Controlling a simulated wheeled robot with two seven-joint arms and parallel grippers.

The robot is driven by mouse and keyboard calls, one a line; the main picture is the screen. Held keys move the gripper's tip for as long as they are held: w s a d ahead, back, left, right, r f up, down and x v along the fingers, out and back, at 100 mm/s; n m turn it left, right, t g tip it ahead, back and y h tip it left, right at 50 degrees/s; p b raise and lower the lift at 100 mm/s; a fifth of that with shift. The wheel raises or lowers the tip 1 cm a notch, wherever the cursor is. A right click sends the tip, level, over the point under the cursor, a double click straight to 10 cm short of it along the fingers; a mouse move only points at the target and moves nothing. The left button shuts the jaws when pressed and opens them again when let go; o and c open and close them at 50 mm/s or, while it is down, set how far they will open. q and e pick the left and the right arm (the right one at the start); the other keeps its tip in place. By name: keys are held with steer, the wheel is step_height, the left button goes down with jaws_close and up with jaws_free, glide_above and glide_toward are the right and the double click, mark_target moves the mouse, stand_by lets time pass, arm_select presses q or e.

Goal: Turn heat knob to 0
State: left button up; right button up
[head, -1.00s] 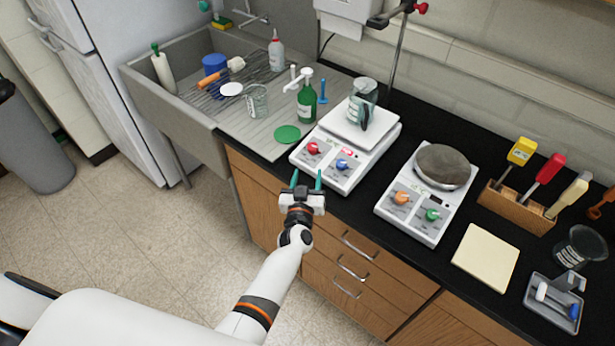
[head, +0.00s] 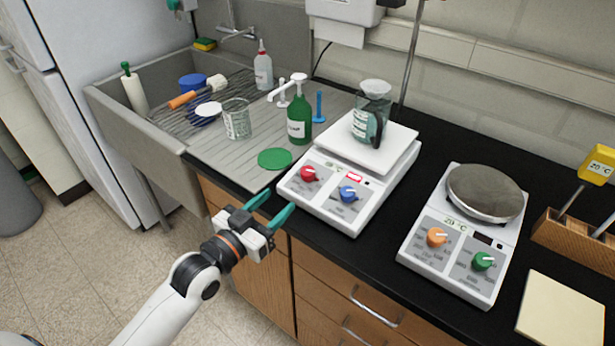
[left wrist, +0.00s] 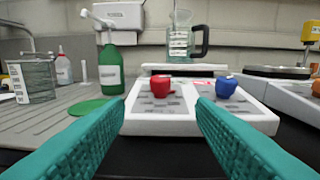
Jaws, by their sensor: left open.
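The left hot plate (head: 325,211) is white, with a red knob (head: 309,174) and a blue knob (head: 348,194) on its front panel. A glass jug (head: 371,112) with a dark handle stands on its top. The right hot plate (head: 454,278) has an orange knob (head: 437,237) and a green knob (head: 482,261). Panel lettering is too small to tell which knob is heat. My left gripper (head: 278,200) is open and empty in front of the left hot plate. In the left wrist view, the red knob (left wrist: 159,86) shows between the fingers, ahead and apart from them.
A cream pad (head: 561,312) lies at right. The black counter's front edge is close to my left gripper. My right gripper is not visible.

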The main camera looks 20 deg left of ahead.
mark_target(303, 177)
arm_select(q)
steer(key=x, duration=0.2)
steer(key=p+x, duration=0.1)
steer(key=shift+w+d+r, duration=0.2)
steer(key=shift+w+r, duration=0.1)
steer(key=shift+r, duration=0.05)
steer(key=x, duration=0.6)
steer(key=shift+w+f+p, duration=0.15)
steer(key=shift+f+p, duration=0.1)
steer(key=shift+p, duration=0.15)
steer(key=shift+x, duration=0.8)
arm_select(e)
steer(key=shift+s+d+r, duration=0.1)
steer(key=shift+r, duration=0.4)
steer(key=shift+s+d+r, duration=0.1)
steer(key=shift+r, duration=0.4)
arm_select(q)
steer(key=shift+c, duration=0.2)
